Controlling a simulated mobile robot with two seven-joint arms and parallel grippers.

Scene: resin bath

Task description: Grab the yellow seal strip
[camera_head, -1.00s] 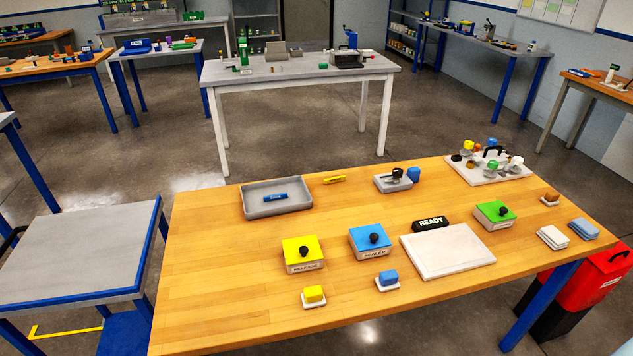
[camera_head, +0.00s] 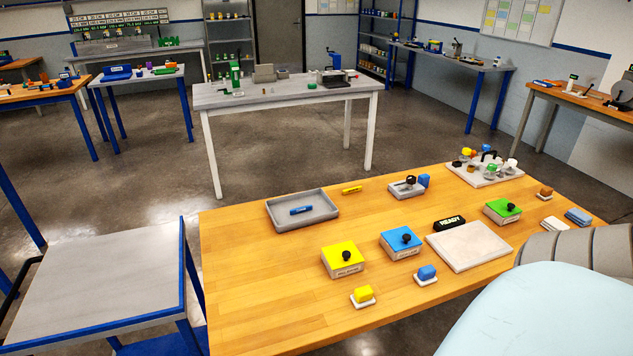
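A small yellow strip (camera_head: 352,189) lies flat on the wooden table (camera_head: 262,275) near its far edge. It is between the grey tray (camera_head: 276,214) and a small grey device (camera_head: 402,190), apart from both. A blue strip (camera_head: 301,210) of similar shape lies in the tray. Neither of my grippers is in view. A pale blue and grey part, likely of my own arm, covers the lower right corner and hides the table's near right part.
Yellow (camera_head: 343,255), blue (camera_head: 401,241) and green (camera_head: 502,207) lidded boxes with black knobs stand on the table. A white board (camera_head: 467,247) lies in front of a black READY block (camera_head: 449,224). A grey side table (camera_head: 100,285) stands at left.

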